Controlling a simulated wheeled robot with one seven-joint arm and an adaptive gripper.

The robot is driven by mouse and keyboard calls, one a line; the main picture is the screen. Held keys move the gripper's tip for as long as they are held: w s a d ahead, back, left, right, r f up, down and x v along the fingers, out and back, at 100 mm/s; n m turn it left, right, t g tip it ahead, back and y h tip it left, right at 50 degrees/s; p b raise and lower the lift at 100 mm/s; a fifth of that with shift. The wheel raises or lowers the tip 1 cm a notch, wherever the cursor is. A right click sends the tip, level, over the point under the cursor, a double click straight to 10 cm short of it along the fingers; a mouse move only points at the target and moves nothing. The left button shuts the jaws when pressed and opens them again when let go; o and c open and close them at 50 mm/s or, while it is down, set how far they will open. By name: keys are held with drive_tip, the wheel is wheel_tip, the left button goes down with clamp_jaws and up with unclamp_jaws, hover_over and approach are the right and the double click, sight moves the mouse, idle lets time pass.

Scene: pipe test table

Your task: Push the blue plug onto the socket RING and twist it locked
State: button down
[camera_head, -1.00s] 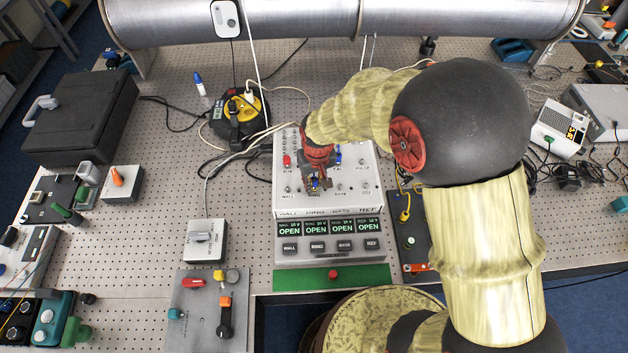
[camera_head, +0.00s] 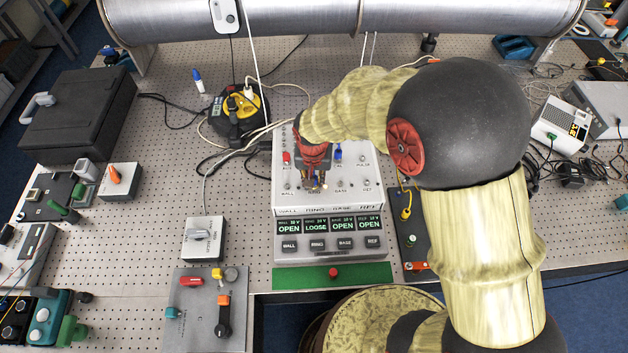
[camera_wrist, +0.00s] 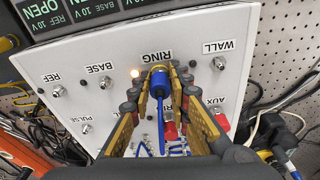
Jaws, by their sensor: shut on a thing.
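The blue plug (camera_wrist: 160,82) is between the yellow-padded fingers of my gripper (camera_wrist: 159,90), which is shut on it. The plug's nose is at the RING position on the white sloped panel (camera_wrist: 75,68), and it hides the socket. In the head view my gripper (camera_head: 315,182) is down at the panel's front-left part, and the plug is mostly hidden there. The RING display (camera_head: 316,226) reads LOOSE; the other displays read OPEN.
Bare sockets WALL (camera_wrist: 219,62), BASE (camera_wrist: 103,81) and REF (camera_wrist: 58,91) flank the plug. A red plug (camera_wrist: 170,130) stands close by the fingers, and another red one (camera_wrist: 220,117) is at AUX. A blue plug (camera_head: 338,152) stands behind my gripper.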

drive_tip(key=shift+f+m, duration=0.1)
drive_tip(key=shift+m, duration=0.2)
drive_tip(key=m+b, duration=0.2)
drive_tip(key=m, duration=0.1)
drive_tip(key=shift+f, duration=0.1)
drive_tip(key=shift+m+h, duration=0.3)
drive_tip(key=shift+m, duration=0.6)
drive_tip(key=shift+m+b, duration=0.65)
drive_tip(key=shift+m, duration=0.15)
drive_tip(key=c, duration=1.7)
unclamp_jaws()
drive_tip(key=shift+o, duration=0.6)
